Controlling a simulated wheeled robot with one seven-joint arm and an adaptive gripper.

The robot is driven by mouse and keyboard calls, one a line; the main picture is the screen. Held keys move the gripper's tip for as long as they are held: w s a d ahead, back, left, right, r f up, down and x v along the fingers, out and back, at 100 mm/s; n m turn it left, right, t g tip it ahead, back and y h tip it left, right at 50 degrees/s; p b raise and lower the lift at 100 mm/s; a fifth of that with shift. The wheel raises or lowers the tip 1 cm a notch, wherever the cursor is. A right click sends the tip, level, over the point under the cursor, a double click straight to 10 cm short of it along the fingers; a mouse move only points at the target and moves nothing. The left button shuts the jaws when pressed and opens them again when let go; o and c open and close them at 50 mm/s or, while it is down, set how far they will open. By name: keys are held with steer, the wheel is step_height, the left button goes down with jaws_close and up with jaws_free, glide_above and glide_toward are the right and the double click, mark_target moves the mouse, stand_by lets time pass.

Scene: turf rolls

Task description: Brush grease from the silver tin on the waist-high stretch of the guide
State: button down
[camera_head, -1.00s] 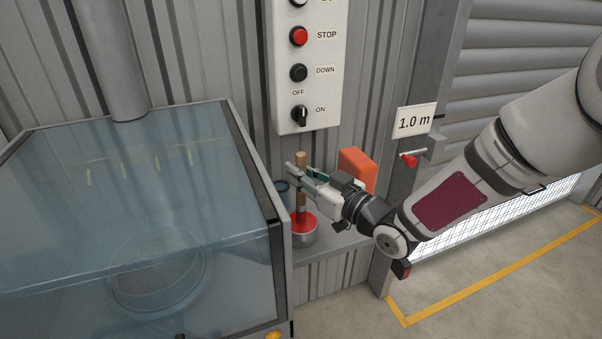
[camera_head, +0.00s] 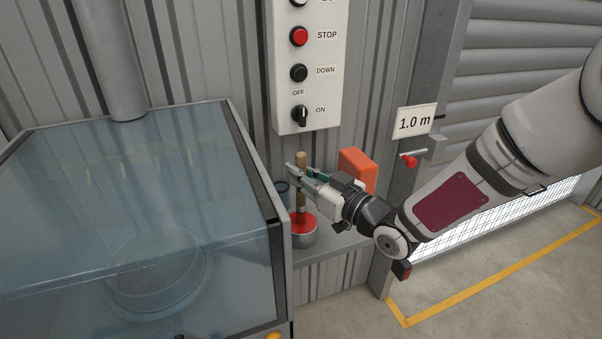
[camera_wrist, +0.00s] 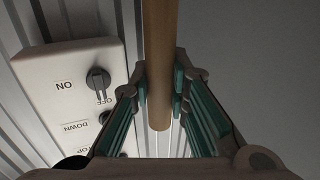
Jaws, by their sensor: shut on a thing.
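My gripper (camera_head: 300,173) is shut on the wooden handle of a brush (camera_head: 301,196). The brush stands nearly upright, with its lower end down at the silver tin (camera_head: 304,239). Red grease (camera_head: 307,223) shows at the tin's top; the bristles cannot be made out. In the wrist view the gripper's teal-padded fingers (camera_wrist: 160,88) are on either side of the handle (camera_wrist: 158,40).
A clear-lidded cabinet (camera_head: 150,215) adjoins at left. A control box (camera_head: 309,65) hangs above. A red-tipped bracket (camera_head: 410,160) projects near the guide.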

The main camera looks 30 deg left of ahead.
mark_target(301, 154)
steer(key=shift+f, duration=0.15)
steer(key=shift+r+p, duration=1.65)
steer(key=shift+r, duration=1.95)
